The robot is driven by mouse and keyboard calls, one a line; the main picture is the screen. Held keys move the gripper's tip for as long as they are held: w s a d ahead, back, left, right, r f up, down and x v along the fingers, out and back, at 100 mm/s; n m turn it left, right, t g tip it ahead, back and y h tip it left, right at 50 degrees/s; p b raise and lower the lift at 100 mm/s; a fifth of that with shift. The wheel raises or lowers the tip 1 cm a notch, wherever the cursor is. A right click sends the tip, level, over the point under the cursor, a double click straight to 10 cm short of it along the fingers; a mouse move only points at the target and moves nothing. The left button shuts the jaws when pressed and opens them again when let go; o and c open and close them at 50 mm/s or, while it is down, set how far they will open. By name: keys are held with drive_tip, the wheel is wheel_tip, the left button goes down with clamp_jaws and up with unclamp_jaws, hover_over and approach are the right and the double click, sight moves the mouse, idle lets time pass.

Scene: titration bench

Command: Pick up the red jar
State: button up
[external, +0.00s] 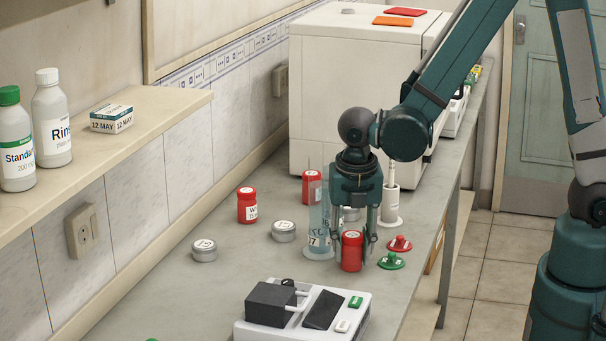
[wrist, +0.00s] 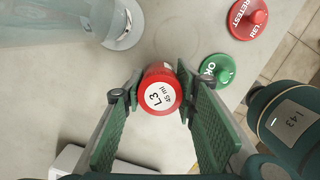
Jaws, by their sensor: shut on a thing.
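A red jar (external: 352,252) with a white label on its lid stands near the right edge of the bench, below my gripper (external: 364,225). In the wrist view the jar (wrist: 160,90) sits between the two green finger pads of my gripper (wrist: 162,88), and its lid reads "L3 45 ml". The fingers are shut on its sides. The jar looks upright; I cannot tell whether its base touches the bench. Two other red jars stand further back, one at the left (external: 247,205) and one behind my gripper (external: 311,186).
A clear cylinder (external: 320,215) stands just left of my gripper. A red stamp-like piece (external: 399,244) and a green one (external: 391,261) lie close on the right. Grey tins (external: 204,250) lie at left. A white device (external: 303,315) stands in front.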

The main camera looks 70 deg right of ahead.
drive_tip(key=shift+r+p, duration=0.8)
drive_tip(key=shift+r, duration=4.15)
drive_tip(key=shift+r, duration=0.1)
drive_tip(key=shift+r, duration=0.6)
wheel_tip(320, 180, up, 17)
drive_tip(key=w+d+r+m+p, duration=0.1)
drive_tip(key=w+d+m, duration=0.2)
drive_tip(key=w+d, duration=0.5)
drive_tip(key=w+d+r+m+p, duration=0.15)
drive_tip(key=w+d, duration=0.35)
drive_tip(key=w, duration=0.7)
drive_tip(key=w+d+f+m+g+p, duration=0.1)
drive_tip(key=w+d+f+m+p, duration=0.15)
drive_tip(key=w+d+m, duration=0.75)
drive_tip(key=w+d+f+n, duration=0.1)
drive_tip(key=d+f+n, duration=0.1)
drive_tip(key=f, duration=0.7)
drive_tip(key=d+f+n, duration=0.2)
drive_tip(key=f, duration=0.7)
drive_tip(key=shift+w+d+b, duration=0.4)
drive_tip(key=shift+b, duration=0.05)
drive_tip(key=shift+f+n, duration=0.1)
drive_tip(key=shift+n, duration=0.15)
